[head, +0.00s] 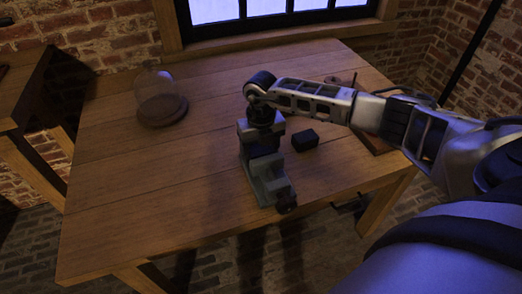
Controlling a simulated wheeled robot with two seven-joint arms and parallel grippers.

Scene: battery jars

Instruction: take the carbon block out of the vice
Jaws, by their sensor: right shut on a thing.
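The grey vice (268,186) stands near the middle of the wooden table, its screw end toward the front. My right gripper (262,122) points down at the top of the vice, at its jaws. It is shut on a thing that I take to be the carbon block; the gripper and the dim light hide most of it. I cannot tell whether the vice jaws still touch it. A separate black block (305,140) lies on the table just right of the vice. My left gripper is out of view.
The wooden table (120,200) has free room at left and front left. A glass dome on a round wooden base (162,110) stands at the back left. A wooden board or tray (375,144) lies at the right, partly behind my right arm. A brick wall and window are behind.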

